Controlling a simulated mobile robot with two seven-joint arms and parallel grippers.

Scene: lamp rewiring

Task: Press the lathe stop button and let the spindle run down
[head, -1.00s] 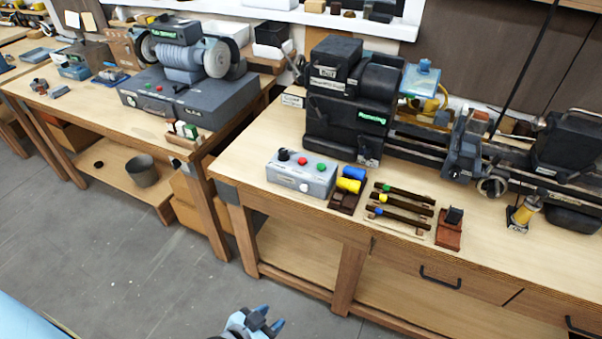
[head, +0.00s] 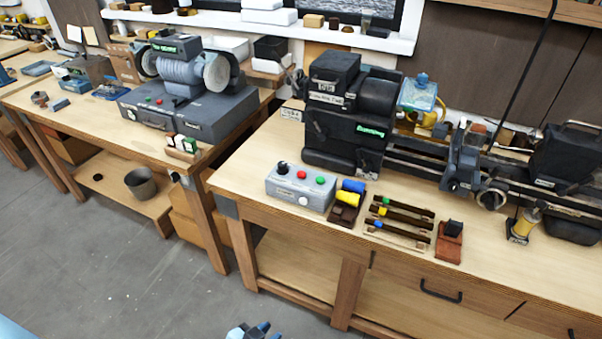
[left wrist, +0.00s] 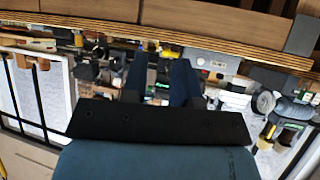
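The grey control box (head: 290,192) sits at the front left of the lathe bench. On top are a black knob (head: 282,168), a red button (head: 302,175) and a green button (head: 320,180); a white round part is on its front. The dark lathe (head: 335,125) stands behind it; I cannot tell whether its spindle turns. My left gripper (head: 258,330) shows only at the bottom edge, well short of the bench. In the left wrist view its two fingers (left wrist: 160,85) are apart and empty, and the control box (left wrist: 213,62) appears upside down. My right gripper is out of view.
Blue and yellow cylinders (head: 350,192) and a rack of dark bars (head: 400,220) lie right of the box. A red-brown block (head: 449,242) stands farther right. A bench grinder (head: 185,75) occupies the left bench. The floor in front is clear.

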